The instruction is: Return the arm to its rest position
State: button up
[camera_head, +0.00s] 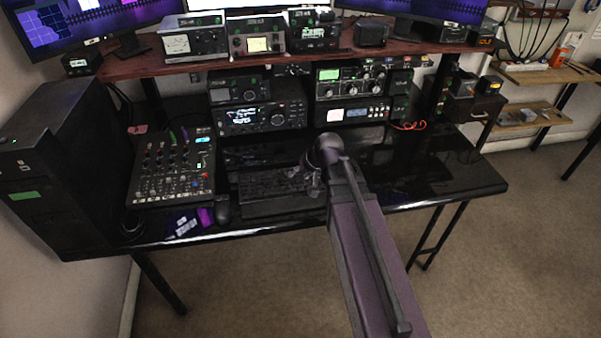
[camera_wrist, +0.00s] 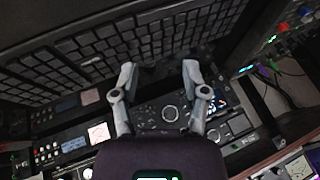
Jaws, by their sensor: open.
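My arm (camera_head: 365,245) reaches up over the front edge of the desk, and its dark end is above the desk near the keyboard (camera_head: 270,186). My gripper (camera_head: 313,180) is small and dark there, hard to make out against the desk. In the wrist view my gripper (camera_wrist: 158,76) shows two grey fingers spread wide with nothing between them. Beyond the fingers is the keyboard, which also shows in the wrist view (camera_wrist: 100,55). A dark radio panel with round knobs (camera_wrist: 169,113) shows between and behind the fingers; contact cannot be seen.
A black desk (camera_head: 450,180) holds a mixer (camera_head: 172,165), a mouse (camera_head: 223,211) and stacked radios (camera_head: 262,117). A wooden shelf (camera_head: 140,63) above carries more devices and monitors. A black tower (camera_head: 65,170) stands at left. The carpet (camera_head: 500,260) at right is clear.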

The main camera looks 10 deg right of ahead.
dwell(0.4)
jog(key=s+d+r+g+h+p, duration=0.1)
jog(key=s+r+g+h+p, duration=0.1)
jog(key=s+p, duration=0.2)
jog(key=s+d+r+g+h+p, duration=0.2)
jog(key=s+r+p, duration=0.1)
jog(key=s, duration=0.6)
jog(key=shift+d+r+n+g+p, duration=0.15)
jog(key=shift+d+n+g+p, duration=0.05)
jog(key=shift+n+g+p, duration=0.25)
jog(key=shift+a, duration=0.1)
